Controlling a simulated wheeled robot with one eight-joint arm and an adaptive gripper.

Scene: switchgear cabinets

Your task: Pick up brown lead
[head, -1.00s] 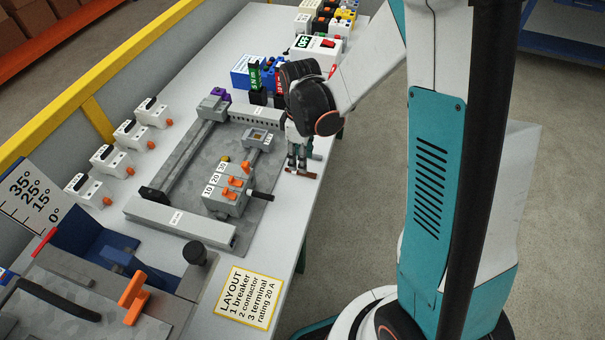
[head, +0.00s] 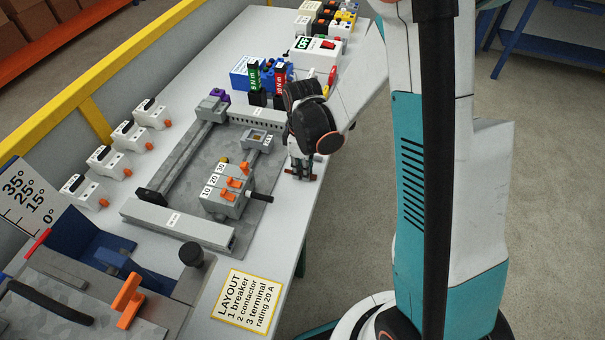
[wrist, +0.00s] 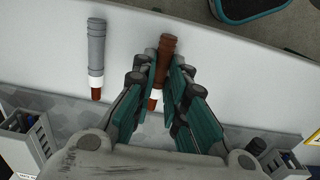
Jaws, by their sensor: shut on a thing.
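The brown lead (wrist: 166,50) is a short ribbed brown rod with a white band, seen in the wrist view. It lies on the white table top near its edge. My gripper (wrist: 164,95) is shut on the brown lead, one finger on each side. Part of the lead is hidden between the fingers. In the head view my gripper (head: 300,173) points down at the table's right edge, and a bit of the brown lead (head: 290,171) shows at its tips.
A grey lead (wrist: 96,55) with a white band and brown end lies left of my gripper in the wrist view. A grey mounting plate (head: 190,160) with rails, ducts and an orange-levered breaker (head: 228,193) is close by. A layout card (head: 247,302) lies in front.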

